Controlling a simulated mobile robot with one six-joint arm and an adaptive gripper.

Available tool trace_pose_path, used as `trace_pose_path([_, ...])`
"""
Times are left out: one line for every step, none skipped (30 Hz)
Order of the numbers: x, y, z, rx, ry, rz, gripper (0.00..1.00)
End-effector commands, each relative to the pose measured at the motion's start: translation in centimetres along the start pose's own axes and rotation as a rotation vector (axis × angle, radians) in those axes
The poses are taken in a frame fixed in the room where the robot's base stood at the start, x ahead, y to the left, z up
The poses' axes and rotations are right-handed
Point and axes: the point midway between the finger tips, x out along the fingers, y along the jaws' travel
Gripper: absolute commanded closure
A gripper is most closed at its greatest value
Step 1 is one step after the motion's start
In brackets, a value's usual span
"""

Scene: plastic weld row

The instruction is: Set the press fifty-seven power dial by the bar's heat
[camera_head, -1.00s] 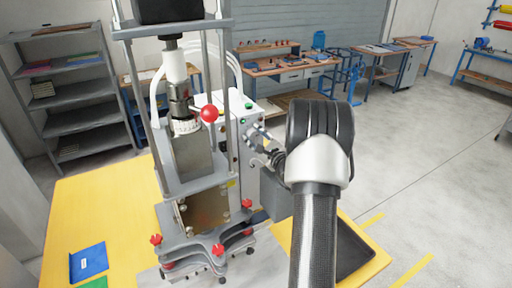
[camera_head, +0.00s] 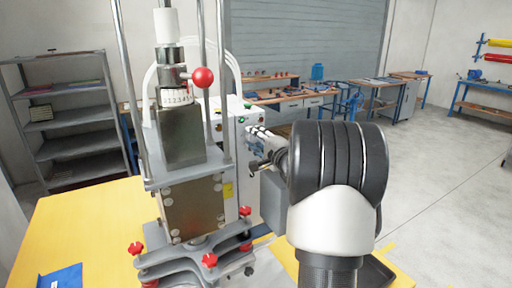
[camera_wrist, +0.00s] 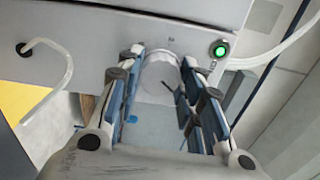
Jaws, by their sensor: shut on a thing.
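The press stands on a yellow table in the head view, with a grey metal block (camera_head: 180,135) on its column and a white numbered ring (camera_head: 176,97) above it. Its pale control box (camera_head: 236,122) is behind, to the right. My gripper (camera_head: 258,138) is at the box's right side. In the wrist view my gripper (camera_wrist: 162,62) has its fingers on both sides of a round whitish dial (camera_wrist: 160,78) on the box panel and is shut on it. A lit green button (camera_wrist: 219,50) is right of the dial. The dial's markings are unreadable, and my arm partly hides the box.
A red ball lever (camera_head: 203,77) sticks out from the press, and red knobs (camera_head: 209,260) sit around its base. A blue item (camera_head: 62,277) lies on the yellow table (camera_head: 90,225). Pale hoses (camera_wrist: 278,52) run beside the box. Shelves and benches stand far behind.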

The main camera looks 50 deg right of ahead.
Motion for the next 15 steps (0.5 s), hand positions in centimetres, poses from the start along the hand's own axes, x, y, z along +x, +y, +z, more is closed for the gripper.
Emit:
trace_pose_path([0.00,0.13,0.04,-0.028,-0.001,0.002,0.89])
trace_pose_path([0.00,0.11,0.04,-0.044,-0.001,0.002,0.90])
trace_pose_path([0.00,0.09,0.04,-0.064,-0.001,0.002,0.90])
trace_pose_path([0.01,0.07,0.04,-0.078,-0.001,0.002,0.90])
trace_pose_path([0.01,0.06,0.04,-0.091,-0.001,0.002,0.90])
trace_pose_path([0.01,0.05,0.04,-0.106,-0.001,0.002,0.90])
trace_pose_path([0.01,0.04,0.04,-0.117,-0.001,0.002,0.90])
trace_pose_path([0.01,0.04,0.05,-0.126,-0.001,0.002,0.90])
trace_pose_path([0.01,0.03,0.04,-0.136,-0.001,0.002,0.90])
trace_pose_path([0.01,0.03,0.04,-0.143,-0.001,0.002,0.90])
trace_pose_path([0.01,0.03,0.04,-0.150,-0.001,0.002,0.90])
trace_pose_path([0.01,0.02,0.04,-0.156,-0.001,0.002,0.90])
trace_pose_path([0.01,0.02,0.04,-0.159,-0.001,0.002,0.90])
trace_pose_path([0.01,0.02,0.04,-0.162,-0.001,0.002,0.90])
trace_pose_path([0.01,0.02,0.04,-0.166,-0.001,0.002,0.90])
